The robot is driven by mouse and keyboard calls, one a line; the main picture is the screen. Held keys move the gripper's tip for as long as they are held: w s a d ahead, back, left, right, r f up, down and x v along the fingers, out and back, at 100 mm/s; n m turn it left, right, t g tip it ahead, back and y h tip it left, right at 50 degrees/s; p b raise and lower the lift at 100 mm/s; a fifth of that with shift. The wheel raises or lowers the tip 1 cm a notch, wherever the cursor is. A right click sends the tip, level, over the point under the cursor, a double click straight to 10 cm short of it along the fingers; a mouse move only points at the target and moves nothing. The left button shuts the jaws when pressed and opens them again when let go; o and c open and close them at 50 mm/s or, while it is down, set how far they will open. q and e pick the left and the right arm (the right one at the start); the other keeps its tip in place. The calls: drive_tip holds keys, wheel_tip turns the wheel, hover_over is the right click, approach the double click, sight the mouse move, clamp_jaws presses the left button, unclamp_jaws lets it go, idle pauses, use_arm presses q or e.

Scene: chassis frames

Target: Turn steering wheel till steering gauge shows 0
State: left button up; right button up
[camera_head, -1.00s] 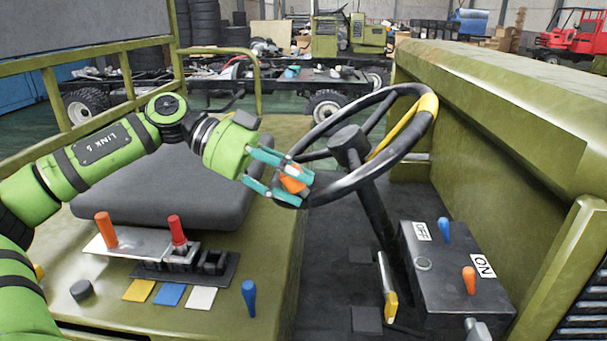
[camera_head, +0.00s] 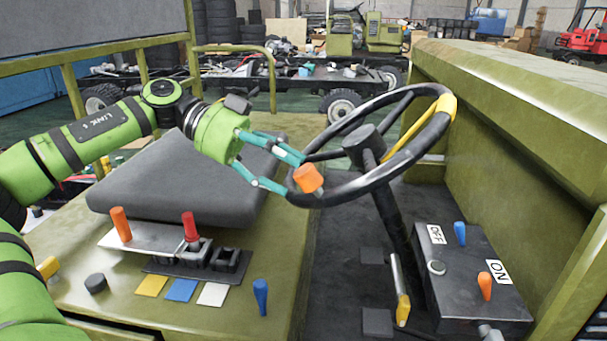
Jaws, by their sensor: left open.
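The black steering wheel (camera_head: 402,161) stands at the centre right on a dark column. No steering gauge can be made out. My right gripper is not in view.
A grey seat (camera_head: 185,185) lies under my left arm. A panel with orange and red levers (camera_head: 190,226) stands in front of it. A black box (camera_head: 465,275) with OFF and ON labels stands at the lower right. Green bodywork (camera_head: 520,120) bounds the right side.

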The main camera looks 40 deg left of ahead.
use_arm(q)
drive_tip(key=v, duration=0.8)
drive_tip(key=shift+w+f, duration=0.1)
drive_tip(key=shift+w, duration=0.05)
